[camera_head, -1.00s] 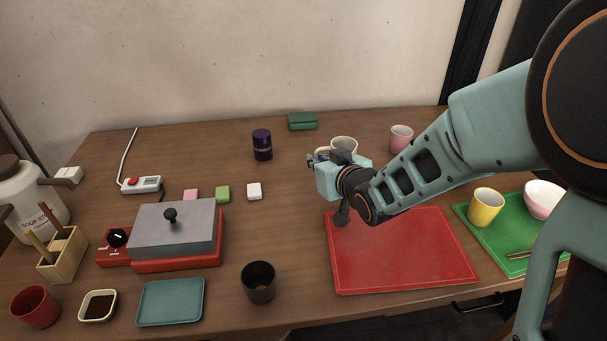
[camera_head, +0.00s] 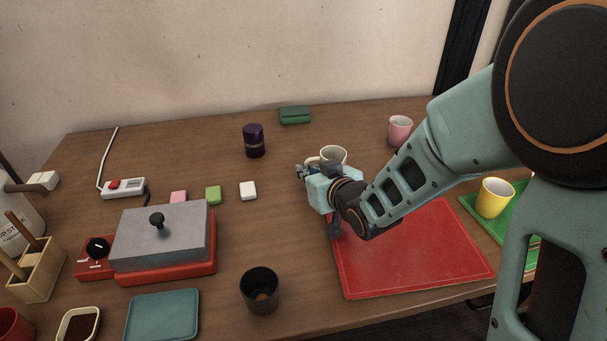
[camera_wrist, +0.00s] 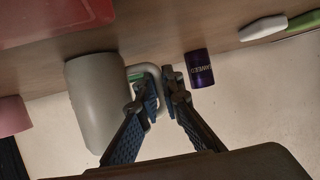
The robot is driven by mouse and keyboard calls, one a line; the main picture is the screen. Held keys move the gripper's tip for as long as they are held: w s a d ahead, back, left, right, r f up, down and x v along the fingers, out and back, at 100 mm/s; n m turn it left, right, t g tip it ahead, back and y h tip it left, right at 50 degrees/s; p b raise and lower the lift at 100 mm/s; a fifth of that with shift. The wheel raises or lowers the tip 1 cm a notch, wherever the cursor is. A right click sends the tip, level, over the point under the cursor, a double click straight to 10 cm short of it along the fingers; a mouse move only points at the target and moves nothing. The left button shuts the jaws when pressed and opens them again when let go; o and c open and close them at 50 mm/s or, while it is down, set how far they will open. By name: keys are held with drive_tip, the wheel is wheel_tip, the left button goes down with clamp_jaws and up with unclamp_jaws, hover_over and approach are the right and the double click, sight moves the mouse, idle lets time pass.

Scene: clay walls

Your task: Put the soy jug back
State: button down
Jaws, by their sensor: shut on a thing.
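A pale grey jug with a side handle, which I take for the soy jug, is partly hidden behind my gripper (camera_head: 312,180) in the head view; its rim (camera_head: 333,153) shows above. In the wrist view the jug's plain rounded body (camera_wrist: 95,105) is left of the fingers. My gripper (camera_wrist: 160,88) is shut on its handle. I cannot tell whether the jug's base touches the table.
A red board (camera_head: 415,255) lies to the front right. A purple jar (camera_head: 254,141) and green box (camera_head: 295,115) stand behind, a pink cup (camera_head: 400,130) to the right. A dark cup (camera_head: 260,290) and grill (camera_head: 160,240) are nearer. Table between jar and dark cup is mostly clear.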

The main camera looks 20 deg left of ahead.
idle(0.3)
drive_tip(key=shift+f, duration=0.2)
drive_tip(key=c, duration=2.1)
unclamp_jaws()
drive_tip(key=shift+r, duration=0.3)
drive_tip(key=shift+s+d, duration=0.1)
